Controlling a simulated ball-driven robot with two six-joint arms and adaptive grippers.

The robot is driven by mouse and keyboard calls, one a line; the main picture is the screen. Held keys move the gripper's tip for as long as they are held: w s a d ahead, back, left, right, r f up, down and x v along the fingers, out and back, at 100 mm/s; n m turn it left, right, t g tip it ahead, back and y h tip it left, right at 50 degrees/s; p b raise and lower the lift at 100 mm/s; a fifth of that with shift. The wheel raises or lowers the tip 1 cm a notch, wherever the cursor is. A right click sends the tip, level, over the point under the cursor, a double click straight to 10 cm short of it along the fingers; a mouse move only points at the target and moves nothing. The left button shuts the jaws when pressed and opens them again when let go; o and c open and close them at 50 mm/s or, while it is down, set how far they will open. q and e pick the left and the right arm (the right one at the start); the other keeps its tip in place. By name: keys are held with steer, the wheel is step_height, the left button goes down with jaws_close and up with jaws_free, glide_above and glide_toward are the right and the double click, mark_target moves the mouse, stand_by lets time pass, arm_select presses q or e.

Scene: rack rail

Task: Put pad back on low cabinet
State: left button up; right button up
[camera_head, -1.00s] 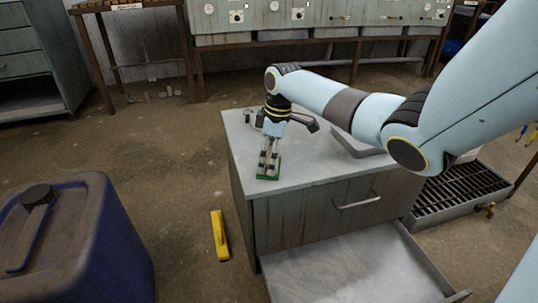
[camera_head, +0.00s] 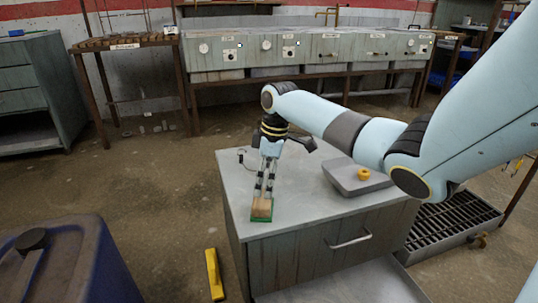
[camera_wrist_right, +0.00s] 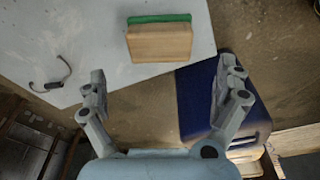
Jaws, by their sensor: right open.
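The pad, a wooden block with a green layer (camera_head: 262,209), lies on the top near the front left corner of the low cabinet (camera_head: 300,195). In the right wrist view the pad (camera_wrist_right: 160,43) is flat on the pale cabinet top (camera_wrist_right: 75,35), close to its edge. My right gripper (camera_head: 265,190) is at the pad in the head view. In the wrist view its two fingers (camera_wrist_right: 162,70) are spread wide with nothing between them, apart from the pad. My left gripper is not in view.
A thin dark cable-like item (camera_wrist_right: 52,76) lies on the top.

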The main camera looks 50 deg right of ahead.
arm_select(q)
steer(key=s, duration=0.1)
steer(key=p, duration=0.1)
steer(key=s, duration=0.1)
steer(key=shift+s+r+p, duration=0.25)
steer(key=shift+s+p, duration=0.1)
steer(key=shift+p, duration=0.05)
arm_select(e)
steer(key=r, duration=0.4)
steer(key=shift+s+d+r, duration=0.2)
steer(key=shift+s+r, duration=0.15)
steer(key=shift+r, duration=0.05)
